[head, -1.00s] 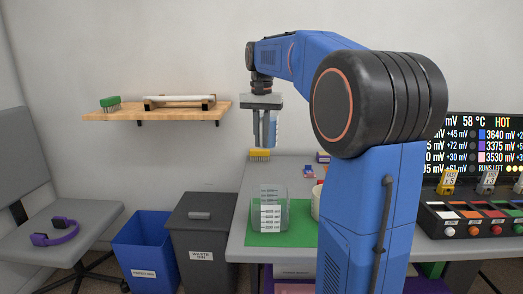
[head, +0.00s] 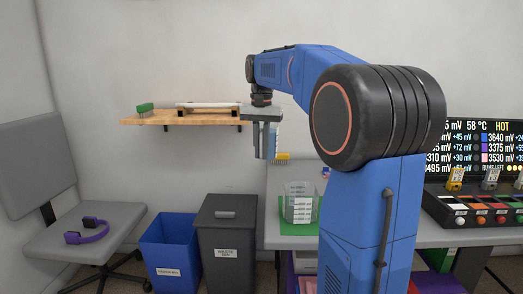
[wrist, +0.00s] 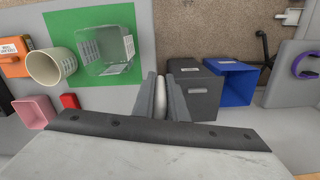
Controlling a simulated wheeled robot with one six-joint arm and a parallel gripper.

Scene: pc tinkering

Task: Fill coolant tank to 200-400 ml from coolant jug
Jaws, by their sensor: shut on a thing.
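The coolant tank (head: 301,205) is a clear, open-topped container with white scale labels. It stands upright on a green mat (head: 286,230) on the table; I see no coloured liquid in it. The tank also shows in the wrist view (wrist: 105,48). My gripper (head: 266,152) points down, above and to the left of the tank, apart from it. It is shut on a narrow pale thing (wrist: 160,98); a light blue and white part (head: 274,138) shows beside the fingers in the head view. Most of it is hidden, and I cannot tell whether it is the coolant jug.
A cream cup (wrist: 43,68) stands next to the tank. A grey bin (head: 227,250) and a blue bin (head: 170,262) stand left of the table (head: 290,242). A wooden shelf (head: 180,119) is behind my gripper.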

